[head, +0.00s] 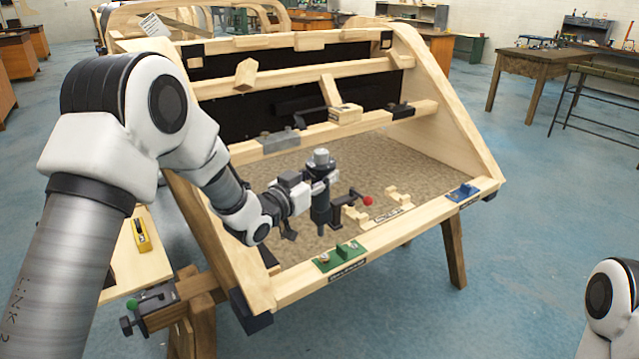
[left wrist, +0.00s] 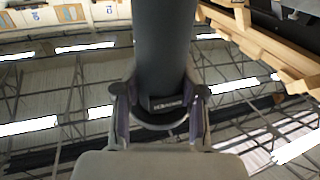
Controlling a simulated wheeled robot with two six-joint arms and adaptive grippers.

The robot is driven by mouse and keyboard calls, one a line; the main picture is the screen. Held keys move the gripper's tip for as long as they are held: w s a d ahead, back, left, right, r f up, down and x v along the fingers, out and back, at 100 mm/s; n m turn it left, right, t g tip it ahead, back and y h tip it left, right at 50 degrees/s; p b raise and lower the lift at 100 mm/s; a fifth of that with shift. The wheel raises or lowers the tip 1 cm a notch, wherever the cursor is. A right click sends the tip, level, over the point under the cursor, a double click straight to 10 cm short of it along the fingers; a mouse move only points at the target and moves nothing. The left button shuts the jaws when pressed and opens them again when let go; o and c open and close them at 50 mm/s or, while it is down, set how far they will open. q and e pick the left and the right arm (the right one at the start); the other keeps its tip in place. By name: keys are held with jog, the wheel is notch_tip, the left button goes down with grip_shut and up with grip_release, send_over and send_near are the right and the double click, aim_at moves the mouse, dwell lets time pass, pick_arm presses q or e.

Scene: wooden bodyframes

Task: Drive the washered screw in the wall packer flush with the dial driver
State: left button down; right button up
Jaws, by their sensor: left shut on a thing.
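My left gripper (head: 322,186) is shut on the dial driver (head: 321,208), a dark upright cylinder with a grey top. It holds the driver over the sloping wooden frame, with the narrow lower end pointing down. In the left wrist view the dark driver body (left wrist: 166,45) stands between the two fingers (left wrist: 160,112). I cannot tell for sure which fitting is the wall packer, and the washered screw is too small to make out. My right gripper is out of view.
The wooden bodyframe (head: 455,125) carries a green bracket (head: 340,256) and a blue bracket (head: 462,192) on its front rail. A wooden cradle (head: 398,197) and a red knob (head: 367,201) lie right of the driver. A grey block (head: 280,141) sits on the rail behind.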

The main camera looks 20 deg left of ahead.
aim_at(325, 209)
pick_arm(q)
jog(key=shift+w+d+f, duration=0.4)
jog(key=shift+w+d, duration=0.25)
jog(key=shift+w, duration=0.2)
jog(key=shift+s+a+b, duration=0.3)
jog(key=shift+s+a, duration=0.05)
jog(key=shift+s, duration=0.1)
jog(key=f, duration=0.1)
jog(key=f+b, duration=0.2)
jog(key=shift+w+d+f, duration=0.15)
jog(key=shift+w+f, duration=0.1)
jog(key=shift+f, duration=0.1)
jog(key=shift+f+b, duration=1.05)
jog(key=shift+f, duration=0.25)
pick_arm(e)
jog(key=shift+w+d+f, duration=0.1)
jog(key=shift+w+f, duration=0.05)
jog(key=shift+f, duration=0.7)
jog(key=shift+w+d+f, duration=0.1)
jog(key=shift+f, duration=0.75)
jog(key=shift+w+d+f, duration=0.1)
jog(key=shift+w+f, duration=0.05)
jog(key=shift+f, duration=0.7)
pick_arm(q)
jog(key=shift+s+f+b, duration=0.15)
jog(key=shift+f+b, duration=0.5)
jog(key=shift+f, duration=0.4)
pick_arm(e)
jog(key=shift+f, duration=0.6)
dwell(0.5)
